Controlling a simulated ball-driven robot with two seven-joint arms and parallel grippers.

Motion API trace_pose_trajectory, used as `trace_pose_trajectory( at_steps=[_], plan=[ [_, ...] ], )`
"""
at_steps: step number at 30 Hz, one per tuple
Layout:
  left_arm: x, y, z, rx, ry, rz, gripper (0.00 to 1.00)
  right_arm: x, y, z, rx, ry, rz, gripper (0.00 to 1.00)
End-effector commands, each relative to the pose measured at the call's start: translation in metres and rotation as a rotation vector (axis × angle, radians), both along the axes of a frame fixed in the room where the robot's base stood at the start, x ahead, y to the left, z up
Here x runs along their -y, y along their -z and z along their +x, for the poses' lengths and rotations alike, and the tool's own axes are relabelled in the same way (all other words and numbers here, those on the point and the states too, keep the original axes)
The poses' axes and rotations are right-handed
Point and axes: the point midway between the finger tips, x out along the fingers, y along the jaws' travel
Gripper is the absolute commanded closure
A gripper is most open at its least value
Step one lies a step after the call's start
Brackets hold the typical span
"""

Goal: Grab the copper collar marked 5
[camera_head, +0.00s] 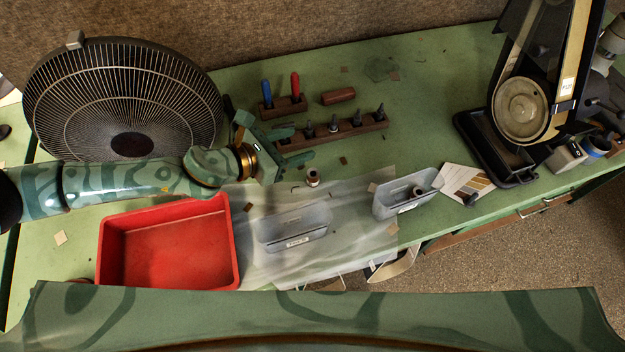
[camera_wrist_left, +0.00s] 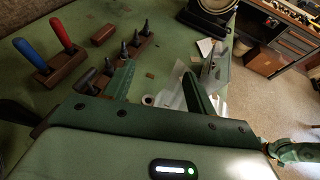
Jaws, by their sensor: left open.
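A small copper-toned collar (camera_head: 312,177) stands on the green bench near the edge of a clear sheet; any number on it is too small to read. It also shows between my fingers in the left wrist view (camera_wrist_left: 148,100). A second small ring-like part (camera_head: 418,190) lies in the right grey bin; its marking is not readable. My left gripper (camera_head: 303,144) is open and empty, behind and left of the bench collar in the head view, and apart from it. Its two green fingers also show in the left wrist view (camera_wrist_left: 157,72).
A wooden peg rack (camera_head: 345,130) and a block with blue and red handles (camera_head: 285,104) stand close behind the gripper. A red tray (camera_head: 165,282), an empty-looking grey bin (camera_head: 295,235) and the right grey bin (camera_head: 388,212) stand nearer. A fan (camera_head: 125,100) is at left.

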Motion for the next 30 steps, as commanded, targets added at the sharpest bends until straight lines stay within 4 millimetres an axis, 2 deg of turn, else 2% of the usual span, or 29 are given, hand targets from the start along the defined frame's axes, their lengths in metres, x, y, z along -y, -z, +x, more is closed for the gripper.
trace_pose_trajectory(
  at_steps=[1, 6, 11, 21, 23, 30],
  plan=[
    [0.000, 0.027, 0.000, -0.006, 0.000, 0.000, 0.44, 0.000, 0.024, 0.002, 0.000, 0.000, 0.000, 0.61],
    [0.000, 0.069, 0.000, -0.017, 0.000, -0.001, 0.44, -0.001, 0.062, 0.006, 0.003, 0.000, 0.002, 0.61],
    [0.000, 0.088, 0.000, -0.023, 0.000, -0.001, 0.44, -0.001, 0.076, 0.003, -0.003, 0.000, 0.002, 0.61],
    [0.000, 0.159, -0.001, -0.023, 0.000, -0.001, 0.44, -0.001, 0.113, -0.006, -0.021, -0.001, 0.002, 0.61],
    [0.000, 0.166, -0.001, -0.024, -0.002, -0.001, 0.44, -0.001, 0.117, -0.007, -0.023, -0.001, 0.003, 0.61],
    [0.019, 0.168, 0.014, -0.019, 0.000, -0.002, 0.44, -0.002, 0.118, -0.007, -0.024, 0.000, 0.003, 0.61]
  ],
)
